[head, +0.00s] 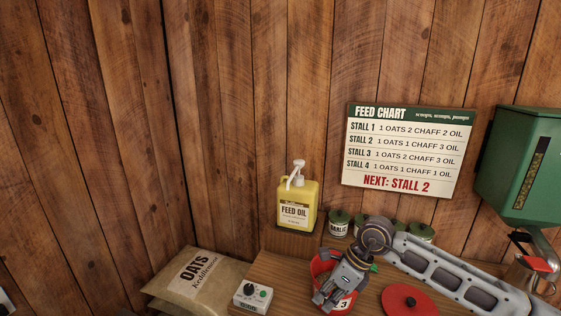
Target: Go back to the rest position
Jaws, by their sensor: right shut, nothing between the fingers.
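My right arm comes in from the right edge, low in the head view. My right gripper (325,300) points down and toward the front, and its fingers are shut with nothing between them. It is in front of or over a red bucket (320,267) marked 3 and hides much of it. I cannot tell whether it touches the bucket. My left gripper is not in view.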

